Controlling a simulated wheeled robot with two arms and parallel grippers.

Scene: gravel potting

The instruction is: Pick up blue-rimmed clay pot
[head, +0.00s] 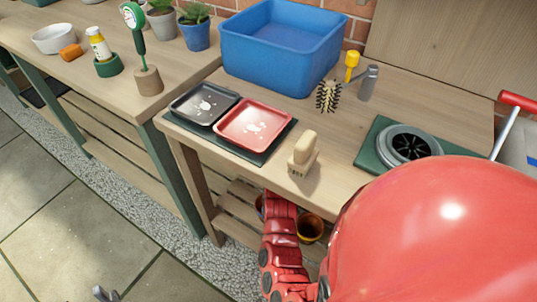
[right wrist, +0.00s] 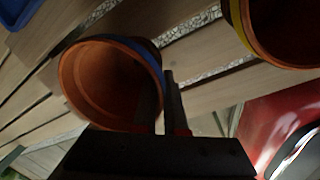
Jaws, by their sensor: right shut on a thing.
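The blue-rimmed clay pot (right wrist: 92,82) shows in the right wrist view, its mouth turned to the camera and a blue band around its rim. My right gripper (right wrist: 168,100) is shut on the pot's wall at the right side of its rim, with one finger inside the mouth. In the head view my right arm reaches down below the table's front edge, and its gripper is hidden. A sliver of a pot (head: 259,207) beside the arm may be the blue-rimmed one. My left gripper (head: 106,293) is at the bottom left over the paving, fingertips apart and empty.
A yellow-rimmed clay pot (right wrist: 282,32) stands close by; a clay pot (head: 311,229) also shows on the slatted lower shelf (head: 240,228). The tabletop above holds a blue bin (head: 283,55), red tray (head: 254,124), brush and green-based round sieve (head: 374,150).

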